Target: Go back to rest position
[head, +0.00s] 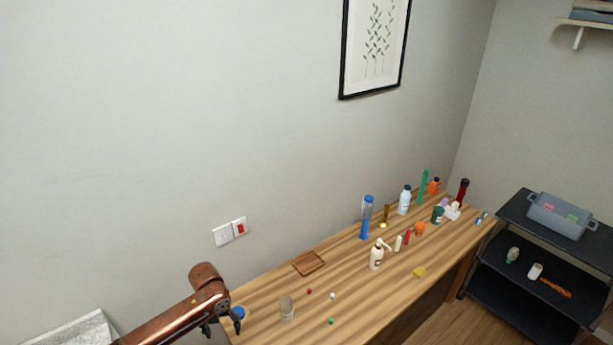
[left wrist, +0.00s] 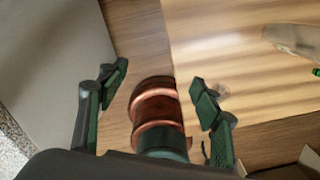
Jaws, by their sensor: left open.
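My left gripper (head: 222,327) is at the bottom of the head view, by the near left end of the wooden table (head: 360,300). It also shows in the left wrist view (left wrist: 158,80), with its two dark green fingers spread apart and nothing between the tips. A copper-coloured part of my own arm shows below, between the fingers. The left arm reaches in from the bottom left. A blue item (head: 239,312) shows right beside the gripper in the head view, partly hidden. My right gripper is not in view.
The table carries a clear glass (head: 287,308), a wooden tray (head: 309,263), a white pump bottle (head: 377,256) and several bottles towards the far end. A dark shelf unit (head: 540,272) with a grey bin (head: 562,216) stands at right. A wall lies behind the table.

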